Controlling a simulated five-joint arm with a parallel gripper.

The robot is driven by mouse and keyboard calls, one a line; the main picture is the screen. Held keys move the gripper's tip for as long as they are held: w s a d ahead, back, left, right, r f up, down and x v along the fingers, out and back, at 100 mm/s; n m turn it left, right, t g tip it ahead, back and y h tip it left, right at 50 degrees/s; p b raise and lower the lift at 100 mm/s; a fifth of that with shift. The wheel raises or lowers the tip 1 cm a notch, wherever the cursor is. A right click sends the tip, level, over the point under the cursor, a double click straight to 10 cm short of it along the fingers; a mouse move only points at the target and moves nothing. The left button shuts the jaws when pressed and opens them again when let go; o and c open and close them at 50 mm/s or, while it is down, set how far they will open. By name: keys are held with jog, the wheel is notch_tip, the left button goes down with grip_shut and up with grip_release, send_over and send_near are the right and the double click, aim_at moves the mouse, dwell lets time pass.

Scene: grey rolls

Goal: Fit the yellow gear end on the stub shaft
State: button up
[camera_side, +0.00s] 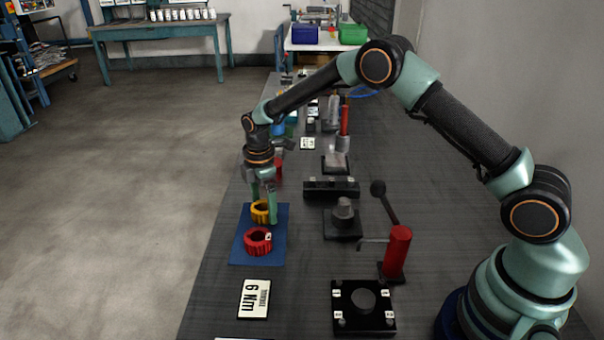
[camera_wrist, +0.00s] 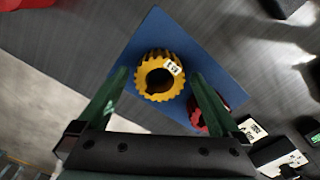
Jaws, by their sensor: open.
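The yellow gear end (camera_side: 260,217), a toothed ring with a round hole, lies on a blue mat (camera_side: 246,255). In the wrist view the yellow gear end (camera_wrist: 150,86) shows a white label and sits between the fingertips. My gripper (camera_side: 264,210) is open around the gear, pointing down, with one finger on either side; in the wrist view (camera_wrist: 159,76) gaps show between fingers and gear. A grey stub (camera_side: 343,209) stands upright on a square black base (camera_side: 343,232) to the right of the mat; it looks like the stub shaft.
A red toothed ring (camera_side: 257,246) lies on the mat just in front of the yellow gear. A red lever press (camera_side: 396,252), a black plate with a round boss (camera_side: 363,323) and a white sign (camera_side: 254,299) stand nearby. A low black bar (camera_side: 331,189) lies behind the stub.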

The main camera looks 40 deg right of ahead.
jog(key=shift+r, duration=0.1)
grip_shut()
jog(key=shift+r, duration=0.1)
notch_tip(320, 180, up, 19)
jog(key=s+d+f, duration=0.2)
jog(key=s+d, duration=0.4)
jog(key=s, duration=0.1)
jog(key=s+d+f, duration=0.2)
jog(key=s+d, duration=0.3)
jog(key=s, duration=0.3)
jog(key=shift+d+f, duration=0.35)
jog(key=shift+f, duration=0.05)
